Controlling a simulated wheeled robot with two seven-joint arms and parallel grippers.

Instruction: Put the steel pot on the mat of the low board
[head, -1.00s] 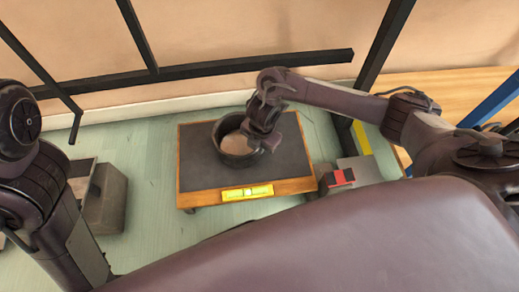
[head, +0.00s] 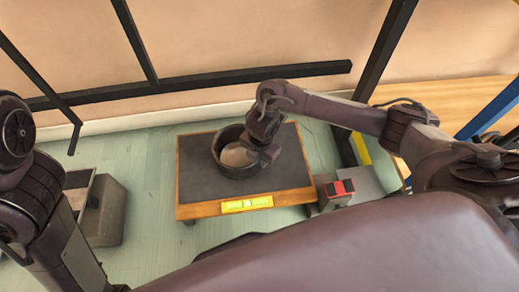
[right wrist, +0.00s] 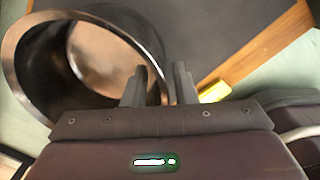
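The steel pot (head: 224,164) is a dark, round, open vessel. My right gripper (head: 258,155) is at the pot's right side. In the right wrist view the wall of the pot (right wrist: 75,85) passes between the fingers of my right gripper (right wrist: 160,85), one inside and one outside. The pot looks raised above the mat; its base is hidden. My left arm is at the left edge; its gripper is not visible.
A yellow level-like bar (head: 247,204) lies at the board's front edge. A grey block (head: 105,212) stands on the floor at left, and a red-topped object (head: 340,188) stands close to the board's right corner. Dark bars cross in front of the wall behind.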

